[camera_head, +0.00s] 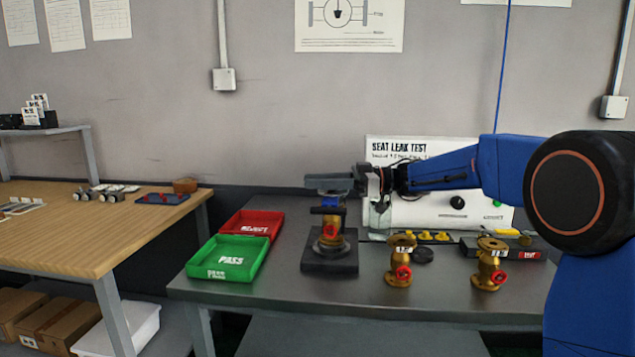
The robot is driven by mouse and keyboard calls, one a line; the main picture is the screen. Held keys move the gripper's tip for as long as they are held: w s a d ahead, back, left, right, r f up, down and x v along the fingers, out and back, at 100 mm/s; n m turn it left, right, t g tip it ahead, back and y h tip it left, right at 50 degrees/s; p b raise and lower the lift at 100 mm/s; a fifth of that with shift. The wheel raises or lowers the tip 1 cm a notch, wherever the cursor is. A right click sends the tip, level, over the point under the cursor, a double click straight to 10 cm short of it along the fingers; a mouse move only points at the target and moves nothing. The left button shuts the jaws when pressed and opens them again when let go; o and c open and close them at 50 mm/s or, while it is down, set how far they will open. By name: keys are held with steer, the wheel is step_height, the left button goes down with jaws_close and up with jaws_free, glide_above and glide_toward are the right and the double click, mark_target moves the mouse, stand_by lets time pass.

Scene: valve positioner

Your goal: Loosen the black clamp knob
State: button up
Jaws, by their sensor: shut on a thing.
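A brass valve (331,243) with a red handwheel (330,231) stands upright on a black fixture base (330,264) on the grey bench. A black clamp bar (327,210) crosses over the valve's top. My gripper (329,186) reaches in from the right, level, just above this bar. It is shut on the black clamp knob at the top of the fixture. The fingers hide most of the knob, so its turn position cannot be seen. A small blue part (333,197) shows just below the fingers.
A green PASS tray (228,274) and a red tray (251,223) lie left of the fixture. Two more brass valves (400,262) (488,265) stand to the right. A white SEAT LEAK TEST panel (395,152) stands behind my arm. The bench front is clear.

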stand_by(0.3)
steer(key=o, duration=1.1)
steer(key=shift+c, duration=0.2)
steer(key=w+d, duration=0.2)
steer(key=d, duration=1.5)
steer(key=shift+w, duration=0.2)
steer(key=shift+d, duration=0.15)
